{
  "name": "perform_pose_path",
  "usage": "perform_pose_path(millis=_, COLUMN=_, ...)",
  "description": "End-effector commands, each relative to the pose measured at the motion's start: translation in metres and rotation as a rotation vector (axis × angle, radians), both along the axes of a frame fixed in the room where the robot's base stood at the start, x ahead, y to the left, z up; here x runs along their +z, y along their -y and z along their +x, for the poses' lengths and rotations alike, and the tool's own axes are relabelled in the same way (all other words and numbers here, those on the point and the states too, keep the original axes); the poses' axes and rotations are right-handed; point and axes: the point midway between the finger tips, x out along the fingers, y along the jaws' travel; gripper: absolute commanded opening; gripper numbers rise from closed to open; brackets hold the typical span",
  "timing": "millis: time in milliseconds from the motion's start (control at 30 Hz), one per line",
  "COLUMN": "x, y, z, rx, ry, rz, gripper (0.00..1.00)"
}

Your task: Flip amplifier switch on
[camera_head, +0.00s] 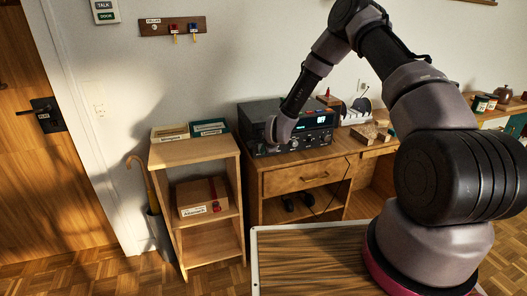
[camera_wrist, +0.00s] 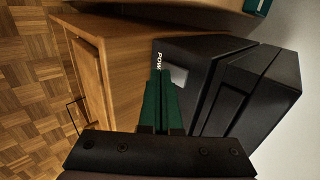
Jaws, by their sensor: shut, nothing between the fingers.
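Two black audio units are stacked on the wooden cabinet (camera_head: 280,180) in the head view. The lower unit (camera_head: 312,141) has knobs on its front, and the upper unit (camera_head: 258,108) has a lit display. In the wrist view, my gripper (camera_wrist: 160,73) has its green fingers shut and empty. The fingertips are at the front of the lower black unit (camera_wrist: 205,50), beside a white label beginning "POW" (camera_wrist: 156,60) and a light grey plate (camera_wrist: 178,76). I cannot tell whether they touch. No switch shows clearly; the fingers cover part of this front. In the head view my wrist hides the fingers.
A small wooden shelf (camera_head: 192,156) with boxes stands left of the cabinet. An umbrella stand (camera_head: 160,233) is beside it. Wooden blocks (camera_head: 370,134) and a white holder (camera_head: 354,115) sit on the desk right of the units. The wall is close behind.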

Motion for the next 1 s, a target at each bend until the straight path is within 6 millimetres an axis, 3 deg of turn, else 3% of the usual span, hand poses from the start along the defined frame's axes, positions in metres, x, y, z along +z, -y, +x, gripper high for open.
perform_pose_path(millis=400, x=-0.001, y=-0.001, z=0.003, rx=0.0, ry=0.001, rz=0.0, gripper=0.0)
perform_pose_path(millis=1000, x=0.015, y=-0.001, z=0.004, rx=-0.001, ry=0.002, rz=0.0, gripper=0.0)
